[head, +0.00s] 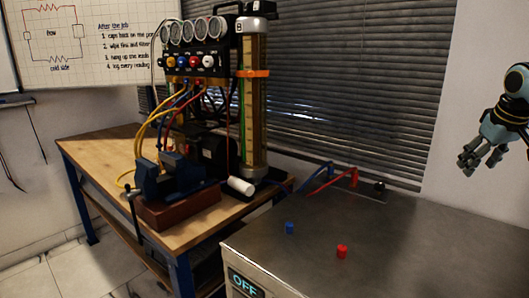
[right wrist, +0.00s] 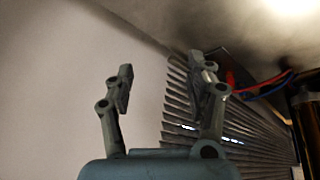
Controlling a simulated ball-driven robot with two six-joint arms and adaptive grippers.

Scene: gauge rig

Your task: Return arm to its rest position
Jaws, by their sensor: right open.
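My right gripper (head: 482,158) is at the right edge of the head view, raised above the grey metal bench top and in front of the white wall. Its fingers are apart and nothing is between them. In the right wrist view, the two fingers (right wrist: 165,90) stand apart with only wall and blinds behind them. Part of my right arm is cut off by the picture's edge. My left gripper does not show.
A gauge rig (head: 192,65) stands on a wooden table (head: 100,150) beside a blue vise (head: 180,175). The grey bench (head: 400,235) bears a blue cap (head: 290,228), a red cap (head: 342,251) and red and blue hoses at the back. Its front panel reads OFF. Blinds (head: 350,80) hang behind.

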